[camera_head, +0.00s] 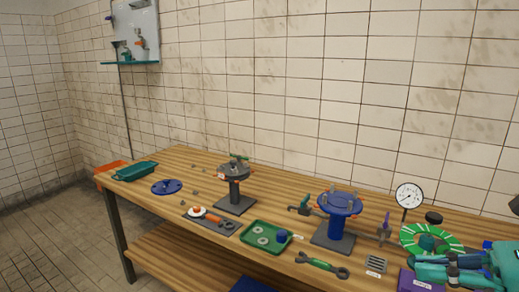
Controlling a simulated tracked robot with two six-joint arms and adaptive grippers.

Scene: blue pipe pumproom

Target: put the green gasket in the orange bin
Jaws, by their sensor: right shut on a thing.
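The green gasket (455,243), a flat ring with pale marks, is at the right end of the bench. My right gripper (430,246), teal, comes in from the lower right and is shut on the gasket; a teal part shows inside the ring. The exact contact is partly hidden, and I cannot tell whether the ring is clear of the bench. The orange bin (103,176) is at the far left end of the bench, partly hidden by a teal tray. My left gripper is not in view.
Between them stand a blue flanged stand (337,229), a dark flanged stand (235,189), a green tray (266,238) with small parts, a wrench (322,264) and a blue disc (167,187). A gauge (409,196) stands behind the gasket. The teal tray (136,171) sits beside the bin.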

